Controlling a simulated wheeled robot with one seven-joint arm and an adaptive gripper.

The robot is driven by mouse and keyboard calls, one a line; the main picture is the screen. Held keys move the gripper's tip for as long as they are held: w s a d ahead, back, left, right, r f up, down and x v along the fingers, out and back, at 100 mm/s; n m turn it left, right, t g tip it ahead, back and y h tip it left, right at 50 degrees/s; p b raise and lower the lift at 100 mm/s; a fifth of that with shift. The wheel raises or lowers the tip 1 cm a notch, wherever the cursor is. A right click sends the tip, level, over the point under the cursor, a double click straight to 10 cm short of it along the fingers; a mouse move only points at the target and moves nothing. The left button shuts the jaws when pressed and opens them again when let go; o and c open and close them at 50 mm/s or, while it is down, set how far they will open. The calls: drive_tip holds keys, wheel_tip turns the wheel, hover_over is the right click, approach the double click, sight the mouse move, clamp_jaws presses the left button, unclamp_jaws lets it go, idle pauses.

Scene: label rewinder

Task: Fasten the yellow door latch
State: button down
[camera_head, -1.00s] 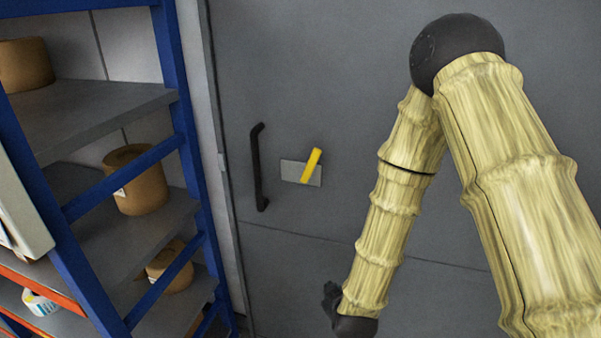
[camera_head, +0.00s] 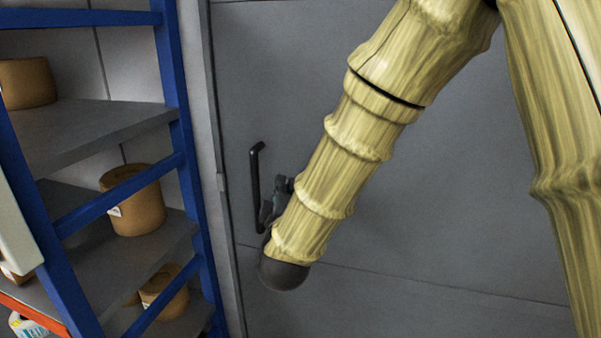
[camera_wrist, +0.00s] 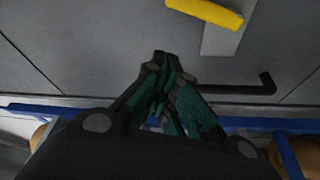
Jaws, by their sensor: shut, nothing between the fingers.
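The yellow latch lever (camera_wrist: 206,12) shows at the top of the wrist view on its light grey plate (camera_wrist: 222,40). In the head view my arm hides both. My gripper (camera_wrist: 162,62) is shut and empty, its fingertips below and left of the lever in the wrist view and apart from it. In the head view my gripper (camera_head: 272,203) is partly hidden behind my forearm, close to the black door handle (camera_head: 255,185). The handle also shows in the wrist view (camera_wrist: 240,89). The grey door (camera_head: 420,220) fills the background.
A blue-framed shelf rack (camera_head: 178,100) with brown rolls (camera_head: 135,205) stands left of the door. The door's left edge (camera_head: 218,170) runs beside it. The door surface right of my forearm is clear.

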drive_tip(key=w+p, duration=0.1)
drive_tip(key=w, duration=0.2)
drive_tip(key=w+p, duration=0.1)
drive_tip(key=w, duration=0.2)
drive_tip(key=w+r+p, duration=0.1)
drive_tip(key=w, duration=0.3)
drive_tip(key=shift+d, duration=0.2)
drive_tip(key=shift+s+d+f+p, duration=0.15)
drive_tip(key=shift+s+d+f, duration=0.05)
drive_tip(key=shift+d, duration=0.35)
drive_tip(key=shift+s+d+f+p, duration=0.15)
drive_tip(key=shift+s+d+f, duration=0.1)
drive_tip(key=shift+d, duration=0.25)
drive_tip(key=shift+s+d+f+p, duration=0.15)
drive_tip(key=shift+d+f, duration=0.05)
drive_tip(key=shift+d, duration=0.35)
